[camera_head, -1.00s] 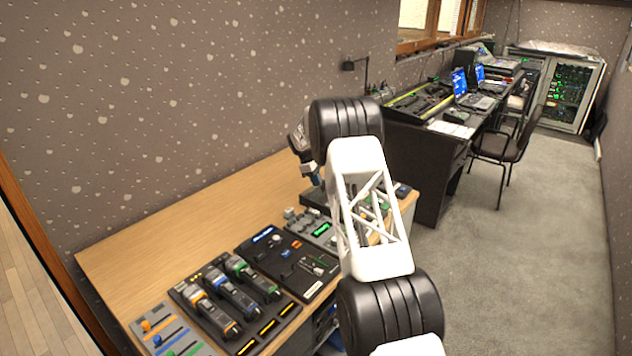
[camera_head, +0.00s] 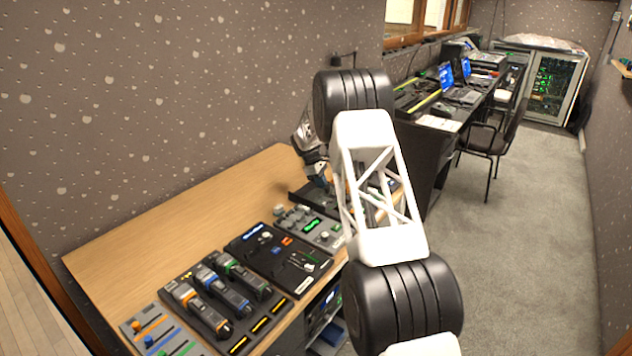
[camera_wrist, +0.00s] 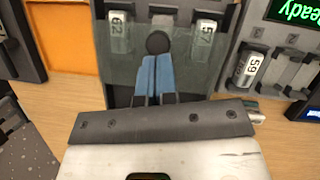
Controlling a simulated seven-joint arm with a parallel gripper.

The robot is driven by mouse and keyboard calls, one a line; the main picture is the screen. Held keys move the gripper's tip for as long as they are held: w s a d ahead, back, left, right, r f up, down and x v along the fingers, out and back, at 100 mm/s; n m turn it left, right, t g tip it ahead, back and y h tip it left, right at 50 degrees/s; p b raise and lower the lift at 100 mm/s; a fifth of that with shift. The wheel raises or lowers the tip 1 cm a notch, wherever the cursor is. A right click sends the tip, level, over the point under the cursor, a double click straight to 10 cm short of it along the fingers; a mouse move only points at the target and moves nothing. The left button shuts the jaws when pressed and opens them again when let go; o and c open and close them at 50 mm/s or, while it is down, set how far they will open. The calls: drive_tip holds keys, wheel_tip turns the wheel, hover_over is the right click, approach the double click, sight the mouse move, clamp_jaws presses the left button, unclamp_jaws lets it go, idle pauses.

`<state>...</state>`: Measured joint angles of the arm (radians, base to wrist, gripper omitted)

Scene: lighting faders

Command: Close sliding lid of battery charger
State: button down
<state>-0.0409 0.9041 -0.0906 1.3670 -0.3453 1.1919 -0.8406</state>
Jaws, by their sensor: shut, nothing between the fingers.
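The battery charger (camera_wrist: 185,8) shows in the wrist view as a dark housing with batteries marked 62 (camera_wrist: 118,30) and 57 (camera_wrist: 207,30). A see-through greenish lid (camera_wrist: 190,68) lies across its near part, with a round dark knob (camera_wrist: 157,43). My gripper (camera_wrist: 154,60) is shut, its blue fingers together just on the near side of the knob. I cannot tell whether they touch it. In the head view my gripper (camera_head: 319,180) is low over the far end of the desk, and my arm hides much of what lies there.
A battery marked 59 (camera_wrist: 247,65) and a green display (camera_wrist: 293,10) stand to the right in the wrist view. An orange panel (camera_wrist: 62,35) is at left. On the wooden desk (camera_head: 180,225) are fader panels and handheld units (camera_head: 195,308). The desk's back left is clear.

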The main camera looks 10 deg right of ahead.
drive_tip(key=shift+s+d+f, duration=0.2)
drive_tip(key=shift+s+d, duration=0.75)
drive_tip(key=shift+s, duration=0.1)
drive_tip(key=shift+w+a, duration=0.25)
drive_tip(key=shift+a, duration=0.2)
drive_tip(key=w+a, duration=0.1)
drive_tip(key=a, duration=0.1)
drive_tip(key=shift+w+a+r, duration=0.1)
drive_tip(key=shift+w+a, duration=0.25)
drive_tip(key=v, duration=1)
drive_tip(key=shift+r, duration=0.1)
drive_tip(key=shift+r, duration=0.1)
